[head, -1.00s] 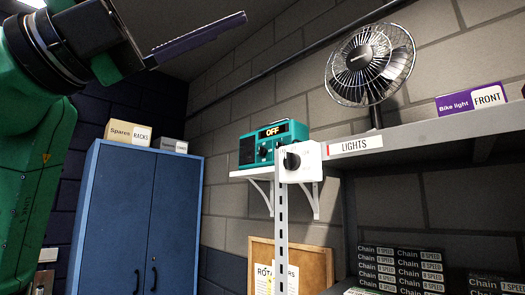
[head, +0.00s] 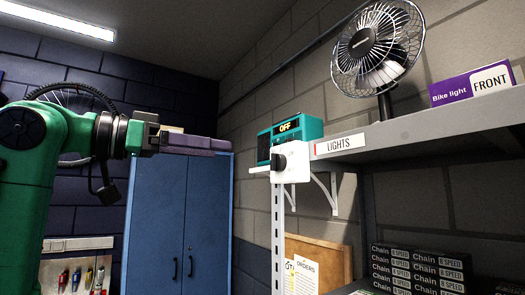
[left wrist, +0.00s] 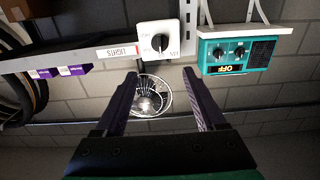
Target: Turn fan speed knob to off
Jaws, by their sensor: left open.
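The black fan speed knob (head: 279,161) sits on a white control plate (head: 299,163) at the front end of the shelf. Its pointer setting is too small to read in the head view. In the left wrist view, which is upside down, the knob (left wrist: 160,42) shows on the plate beyond the fingertips. My left gripper (head: 212,146) is left of the knob and apart from it. In the wrist view its two fingers are spread with nothing between them. The desk fan (head: 378,55) stands on the shelf, right of the plate. My right gripper is not in view.
A teal radio (head: 297,130) reading OFF stands on a small bracket shelf behind the plate. The grey shelf (head: 420,130) carries a purple bike light box (head: 470,88). A blue cabinet (head: 160,230) stands at left. A slotted upright (head: 279,235) runs below the plate.

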